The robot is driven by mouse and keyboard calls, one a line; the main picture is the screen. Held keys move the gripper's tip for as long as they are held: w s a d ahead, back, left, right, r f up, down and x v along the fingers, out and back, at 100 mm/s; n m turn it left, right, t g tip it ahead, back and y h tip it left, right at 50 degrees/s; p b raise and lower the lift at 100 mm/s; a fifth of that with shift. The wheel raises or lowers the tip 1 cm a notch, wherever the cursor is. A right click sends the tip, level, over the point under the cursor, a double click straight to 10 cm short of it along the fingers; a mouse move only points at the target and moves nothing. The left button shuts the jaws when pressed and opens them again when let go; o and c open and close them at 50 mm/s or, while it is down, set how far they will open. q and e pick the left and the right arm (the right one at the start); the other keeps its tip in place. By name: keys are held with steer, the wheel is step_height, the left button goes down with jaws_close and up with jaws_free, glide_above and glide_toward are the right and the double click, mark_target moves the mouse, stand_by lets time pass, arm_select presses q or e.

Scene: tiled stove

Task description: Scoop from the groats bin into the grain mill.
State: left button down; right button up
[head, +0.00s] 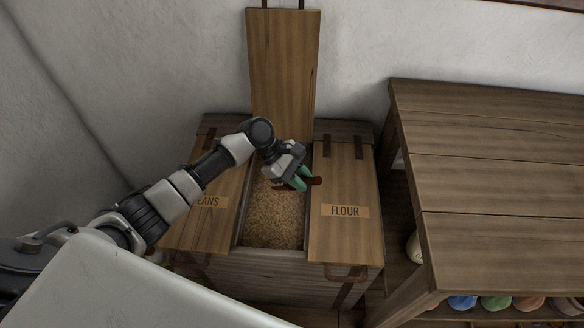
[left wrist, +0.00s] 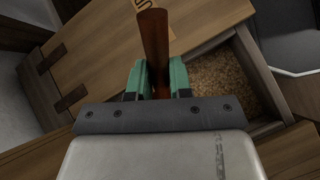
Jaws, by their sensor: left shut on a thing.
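The groats bin (head: 241,222) is the open middle compartment of a wooden chest, with pale brown groats (head: 273,220) inside. They also show in the left wrist view (left wrist: 222,80). My left gripper (head: 300,181) is over the back part of this compartment. Its green fingers (left wrist: 158,80) are shut on a red-brown handle (left wrist: 153,42), seemingly a scoop's; its end shows in the head view (head: 316,181). The grain mill and my right gripper are not in view.
The groats lid (head: 284,75) stands upright against the wall. The lid ending in "EANS" (head: 206,205) on the left and the flour lid (head: 345,200) on the right are shut. A wooden table (head: 480,150) with a bare visible top stands on the right.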

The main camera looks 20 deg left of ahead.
mark_target(312, 180)
arm_select(q)
steer(key=d+f+y+p, duration=0.1)
steer(key=y+p, duration=0.1)
steer(key=p, duration=0.1)
steer(key=d+f+t+y+p, duration=0.1)
steer(key=y+p, duration=0.1)
steer(key=p, duration=0.2)
steer(key=shift+s+d+f+p, duration=0.3)
steer(key=shift+s+d, duration=0.05)
steer(key=shift+s, duration=0.05)
steer(key=shift+s+d+f+m+y+p, duration=0.1)
steer(key=shift+d+f+m+y+p, duration=0.15)
steer(key=shift+f+y+p, duration=0.5)
steer(key=shift+f+t+y, duration=0.4)
steer(key=shift+f+y, duration=0.25)
steer(key=shift+f, duration=0.15)
steer(key=shift+r+p, duration=0.1)
steer(key=shift+p, duration=0.2)
steer(key=p+v, duration=0.2)
steer(key=d+p+v, duration=0.1)
steer(key=p+v, duration=0.1)
steer(key=p, duration=0.1)
steer(key=w+p+v, duration=0.1)
steer(key=p+v, duration=0.1)
steer(key=p, duration=0.1)
steer(key=shift+s+d+r, duration=0.1)
steer(key=shift+s+r, duration=0.05)
steer(key=shift+r, duration=0.45)
steer(key=shift+f, duration=0.1)
